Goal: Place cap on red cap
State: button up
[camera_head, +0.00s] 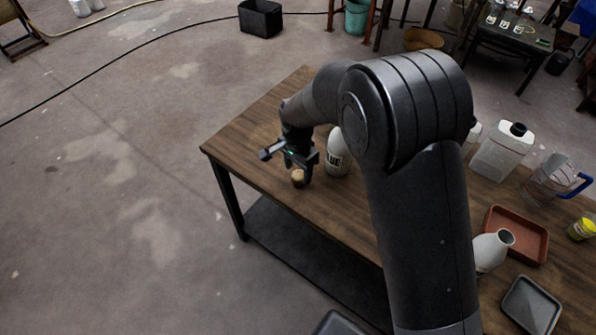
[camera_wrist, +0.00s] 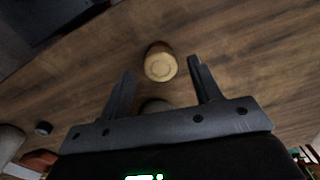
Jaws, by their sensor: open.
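A small round piece (camera_wrist: 160,65) with a tan, ringed top and reddish-brown side stands on the wooden table (camera_wrist: 250,60) in the wrist view. It looks like a cap or stopper. In the head view a small tan-topped piece (camera_head: 298,179) sits just below my gripper (camera_head: 294,160). In the wrist view my gripper (camera_wrist: 162,72) is open, with its fingertips on either side of the tan-topped piece and nothing clamped. A second, darker rounded thing (camera_wrist: 155,105) shows between the fingers near the palm, partly hidden by the gripper body. I cannot pick out a clearly red cap.
A white bottle lettered "LUE" (camera_head: 338,157) stands right beside my gripper. A small dark round piece (camera_wrist: 43,128) lies to the left in the wrist view. A white jug (camera_head: 500,155), a red-brown tray (camera_head: 540,247) and a white bottle (camera_head: 490,252) stand farther right.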

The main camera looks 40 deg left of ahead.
aim_at(299, 175)
notch_tip(299, 175, up, 11)
jog(key=shift+f, duration=0.15)
jog(key=w+d+r+t, duration=0.1)
jog(key=w+d+r, duration=0.1)
jog(key=d+r, duration=0.5)
jog(key=w+d+r+y, duration=0.1)
jog(key=d+r, duration=0.2)
jog(key=d, duration=0.8)
jog(key=w+d+r+t, duration=0.1)
jog(key=w+d+r, duration=0.1)
jog(key=d+r, duration=0.5)
jog(key=s+d+t, duration=0.1)
jog(key=s+d, duration=0.3)
jog(key=d, duration=0.4)
jog(key=s+d+n+t, duration=0.1)
jog(key=s+d, duration=0.4)
jog(key=d, duration=0.3)
jog(key=s+d+t+h, duration=0.1)
jog(key=s+d, duration=0.3)
jog(key=d, duration=0.4)
jog(key=shift+s+r+n+t, duration=0.25)
jog(key=shift+s+n+t, duration=0.05)
jog(key=shift+s+n, duration=0.1)
